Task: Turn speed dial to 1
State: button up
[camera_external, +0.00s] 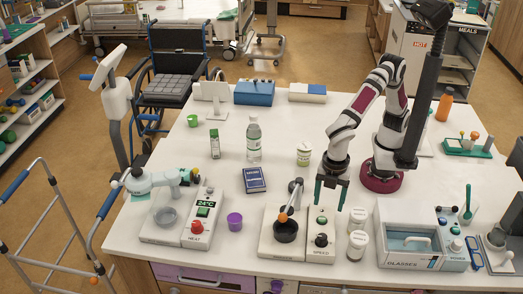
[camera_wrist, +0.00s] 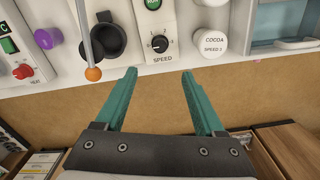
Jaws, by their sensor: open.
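The speed dial (camera_external: 321,240) is a black knob on a pale panel marked SPEED, on the right part of the mixer unit (camera_external: 270,240). In the wrist view the dial (camera_wrist: 159,44) shows a white mark that seems to point left; its setting is too small to read surely. A green button (camera_external: 322,220) sits behind the dial. My gripper (camera_external: 329,205) is open and empty, its green fingers pointing down above the panel. In the wrist view my gripper (camera_wrist: 159,72) has its fingertips apart on either side of the dial's line, not touching it.
A black cup (camera_external: 285,231) and an orange-ended lever (camera_wrist: 93,73) are to the left.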

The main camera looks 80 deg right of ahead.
aim_at(322, 237)
notch_tip(322, 237, down, 15)
jog(key=shift+f, duration=0.15)
grip_shut()
dwell(0.4)
